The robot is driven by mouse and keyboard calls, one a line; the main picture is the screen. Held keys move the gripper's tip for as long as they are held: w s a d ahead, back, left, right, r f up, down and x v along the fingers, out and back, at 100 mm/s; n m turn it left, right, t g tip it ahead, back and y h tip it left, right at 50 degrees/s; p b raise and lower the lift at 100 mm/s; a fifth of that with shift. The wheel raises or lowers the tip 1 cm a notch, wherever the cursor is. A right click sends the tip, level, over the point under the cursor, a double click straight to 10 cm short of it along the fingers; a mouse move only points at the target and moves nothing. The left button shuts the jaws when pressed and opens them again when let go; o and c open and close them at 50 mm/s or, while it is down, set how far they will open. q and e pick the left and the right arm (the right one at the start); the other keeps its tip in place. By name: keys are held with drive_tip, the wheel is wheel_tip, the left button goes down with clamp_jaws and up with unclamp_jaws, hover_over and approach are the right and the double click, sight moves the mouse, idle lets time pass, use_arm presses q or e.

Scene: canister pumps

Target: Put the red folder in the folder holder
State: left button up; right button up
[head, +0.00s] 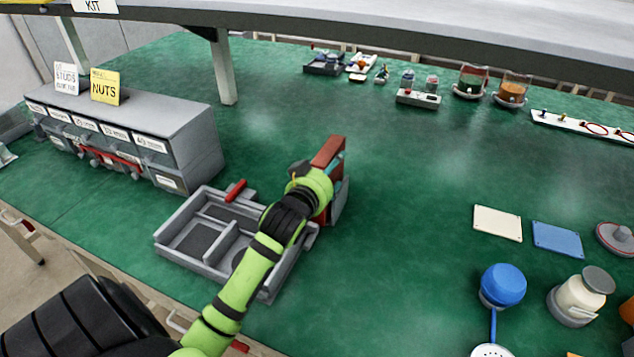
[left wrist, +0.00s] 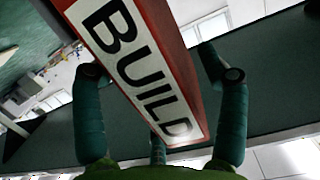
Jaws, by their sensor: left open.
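The red folder (head: 328,152) stands upright at mid-table in the head view. In the left wrist view its white spine label (left wrist: 140,70) reads BUILD. The grey folder holder (head: 340,203) shows at the folder's lower right. My arm hides most of the folder's lower part, so I cannot tell how deep it sits in the holder. My left gripper (head: 322,188) is at the folder. In the left wrist view its open fingers (left wrist: 160,100) stand on both sides of the spine, with a gap at the left finger. My right gripper is not in view.
A grey divided tray (head: 172,238) lies just left of the holder, partly under my arm. A grey drawer cabinet (head: 180,125) stands further left. Blue and cream plates (head: 558,239) and canister pumps (head: 503,285) are at right. The green table between is clear.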

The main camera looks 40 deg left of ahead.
use_arm(q)
drive_tip(key=v, duration=1)
drive_tip(key=shift+s, duration=0.15)
